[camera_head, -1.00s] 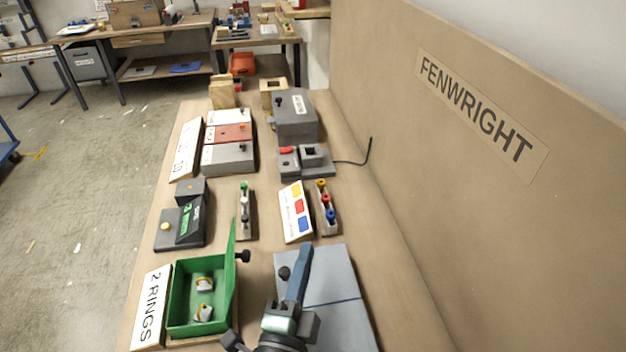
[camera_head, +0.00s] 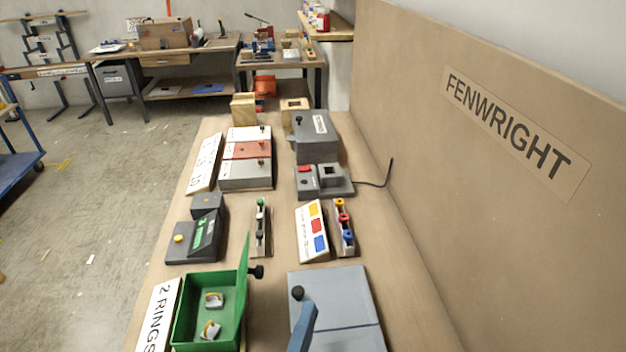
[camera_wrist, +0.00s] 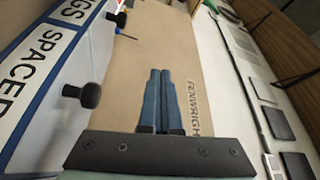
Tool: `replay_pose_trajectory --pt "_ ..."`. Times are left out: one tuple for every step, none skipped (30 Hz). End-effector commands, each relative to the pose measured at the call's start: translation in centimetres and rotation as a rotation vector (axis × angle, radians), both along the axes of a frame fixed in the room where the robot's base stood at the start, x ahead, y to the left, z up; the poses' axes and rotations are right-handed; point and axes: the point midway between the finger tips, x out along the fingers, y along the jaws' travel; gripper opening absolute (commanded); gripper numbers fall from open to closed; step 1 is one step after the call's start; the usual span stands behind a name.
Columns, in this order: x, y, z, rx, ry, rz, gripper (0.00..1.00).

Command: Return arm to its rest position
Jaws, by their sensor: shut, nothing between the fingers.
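My gripper (camera_wrist: 159,98) shows in the wrist view with its two blue fingers pressed together and nothing between them. In the wrist view, the FENWRIGHT board (camera_wrist: 150,60) lies behind the fingers. I cannot see what, if anything, the gripper is near; it appears clear of the objects.
An open green box (camera_head: 190,325) holding small rings stands beside a "2 RINGS" sign (camera_head: 160,318). Several stations with knobs, plugs and a grey box (camera_head: 315,135) line the bench. The FENWRIGHT back board (camera_head: 500,140) bounds the right side.

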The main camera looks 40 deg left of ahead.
Motion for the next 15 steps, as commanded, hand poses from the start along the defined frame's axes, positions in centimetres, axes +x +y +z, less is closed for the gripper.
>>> replay_pose_trajectory --pt "-0.4 -0.2 -0.2 -0.001 0.001 0.001 0.0" --pt "-0.5 -0.3 -0.2 -0.001 0.0 0.0 0.0" --pt "-0.6 -0.3 -0.1 -0.001 0.0 0.0 0.0" --pt "-0.6 -0.4 -0.1 0.0 -0.002 -0.001 0.0" --pt "-0.7 -0.4 0.0 0.0 -0.002 -0.001 0.0" --pt "-0.7 -0.4 0.0 0.0 -0.002 -0.001 0.0" --pt "-0.7 -0.4 0.0 0.0 -0.002 -0.001 0.0" --pt "-0.7 -0.5 0.0 0.0 -0.002 -0.001 0.0" --pt "-0.7 -0.4 0.0 0.0 -0.002 -0.001 0.0" --pt "-0.7 -0.4 0.0 0.0 -0.002 -0.001 0.0" --pt "-0.7 -0.4 0.1 0.0 -0.002 -0.001 0.0" --pt "-0.7 -0.4 0.2 0.0 -0.002 -0.001 0.0" --pt "-0.7 -0.4 0.4 0.0 -0.002 -0.001 0.0" --pt "-0.7 -0.4 0.7 0.0 -0.002 -0.001 0.0" --pt "-0.7 -0.4 1.2 0.0 -0.002 -0.001 0.0"
